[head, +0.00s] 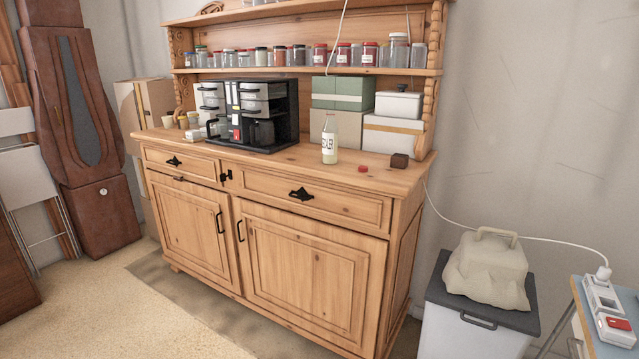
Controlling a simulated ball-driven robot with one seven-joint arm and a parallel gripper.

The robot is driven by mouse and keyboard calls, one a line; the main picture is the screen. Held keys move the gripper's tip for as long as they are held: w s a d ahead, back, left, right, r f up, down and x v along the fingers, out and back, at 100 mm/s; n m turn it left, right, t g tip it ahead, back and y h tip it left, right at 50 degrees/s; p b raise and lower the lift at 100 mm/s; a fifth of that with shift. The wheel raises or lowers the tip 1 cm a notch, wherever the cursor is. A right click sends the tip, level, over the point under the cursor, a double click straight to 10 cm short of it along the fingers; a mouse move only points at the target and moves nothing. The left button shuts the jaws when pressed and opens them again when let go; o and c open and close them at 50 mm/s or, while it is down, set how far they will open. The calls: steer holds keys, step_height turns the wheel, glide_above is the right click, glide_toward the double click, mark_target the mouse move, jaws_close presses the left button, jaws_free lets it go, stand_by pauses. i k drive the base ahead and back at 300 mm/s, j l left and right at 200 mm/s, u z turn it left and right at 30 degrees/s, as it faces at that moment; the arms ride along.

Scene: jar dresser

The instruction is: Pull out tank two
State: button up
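A black machine (284,112) with grey-white box-like parts stands on the dresser top, left of the middle. One pale part (211,97) is at its left and another (254,98) is at its upper right. Both seem seated in the machine. A dark rounded vessel (263,132) sits below the right part. No readable number shows on the machine, so I cannot tell which part is tank two. My gripper is not in view.
The wooden dresser (305,265) has shut drawers and doors. A bottle (329,140), red lid (363,169) and small brown block (399,160) stand right of the machine. Small cups (183,122) stand left. Boxes (340,92) are behind. A covered bin (470,325) is at right. Floor at left is clear.

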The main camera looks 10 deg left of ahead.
mark_target(250, 91)
steer(key=i+j, duration=0.25)
steer(key=i, duration=0.25)
steer(key=i+j+z, duration=0.1)
steer(key=i, duration=0.4)
steer(key=i+j, duration=0.4)
steer(key=i+z, duration=0.05)
steer(key=i, duration=0.05)
